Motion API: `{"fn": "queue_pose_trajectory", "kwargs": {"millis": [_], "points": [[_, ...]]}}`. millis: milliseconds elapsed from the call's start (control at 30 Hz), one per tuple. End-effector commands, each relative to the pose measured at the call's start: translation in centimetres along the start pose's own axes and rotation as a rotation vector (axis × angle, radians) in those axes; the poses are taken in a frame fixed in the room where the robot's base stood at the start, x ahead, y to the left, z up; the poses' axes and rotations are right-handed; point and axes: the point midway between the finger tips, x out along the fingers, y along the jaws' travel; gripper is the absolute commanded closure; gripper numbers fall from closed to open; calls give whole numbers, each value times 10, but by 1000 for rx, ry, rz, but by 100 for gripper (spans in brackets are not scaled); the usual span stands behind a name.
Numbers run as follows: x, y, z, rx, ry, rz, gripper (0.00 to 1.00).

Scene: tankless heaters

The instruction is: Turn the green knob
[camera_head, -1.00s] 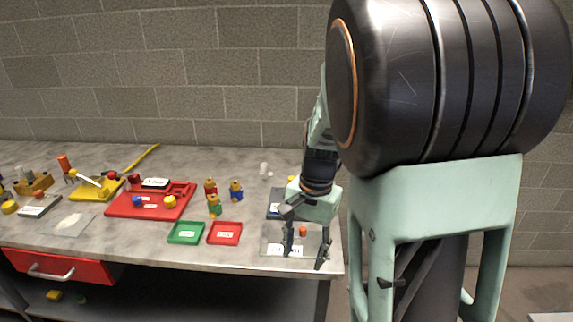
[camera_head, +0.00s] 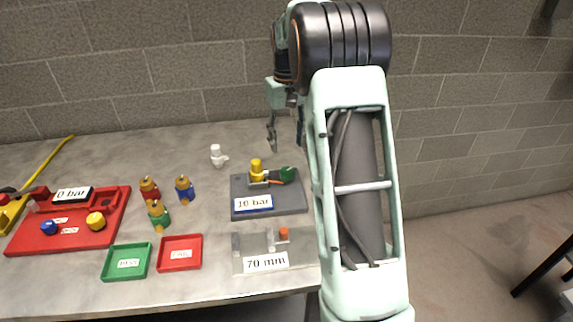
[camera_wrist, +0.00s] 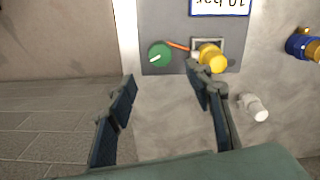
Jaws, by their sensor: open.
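The green knob (camera_head: 287,173) sits at the right end of a dark grey board (camera_head: 270,203) labelled "10 bar". In the wrist view the round green knob (camera_wrist: 160,54) carries a white mark. A yellow knob or fitting (camera_head: 257,168) stands on the same board, left of the green one in the head view. My gripper (camera_head: 286,137) is open and empty, raised behind and above the board. In the wrist view the green knob shows just beyond the gap between my fingertips (camera_wrist: 162,80). I see no contact.
A white fitting (camera_head: 217,156) stands left of the board, also visible in the wrist view (camera_wrist: 254,107). Red, blue and green bottle-like parts, a green tray (camera_head: 108,263) and a red tray (camera_head: 161,253) are further left. A "70 mm" plate (camera_head: 241,243) lies in front.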

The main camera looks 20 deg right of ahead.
Motion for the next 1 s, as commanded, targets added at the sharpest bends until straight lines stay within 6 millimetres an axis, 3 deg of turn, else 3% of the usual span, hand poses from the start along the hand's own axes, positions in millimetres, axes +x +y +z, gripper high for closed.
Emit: {"fn": "queue_pose_trajectory", "kwargs": {"millis": [400,600,1000], "points": [[72,-1,2,1,-5,-1,53],[97,-1,1,1,-3,0,53],[104,-1,1,1,-1,0,53]]}}
